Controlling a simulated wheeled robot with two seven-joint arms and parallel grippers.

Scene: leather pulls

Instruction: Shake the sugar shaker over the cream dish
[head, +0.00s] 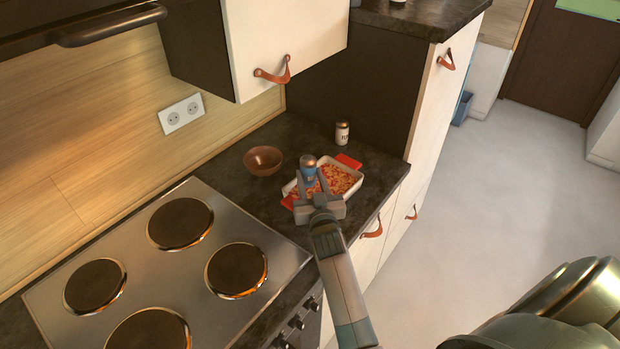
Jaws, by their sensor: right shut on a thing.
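The cream dish (350,199) is a pale rectangular baking dish with red handles and orange-red food inside, on the dark counter. My right gripper (311,184) is over the dish's left part. My left gripper is not in view.
A brown bowl (263,161) stands left of the dish. A white shaker with a dark top (342,133) stands behind it, near the tall cabinet (442,95). The cooktop (205,255) lies to the left. A wall cabinet (285,45) hangs above the counter.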

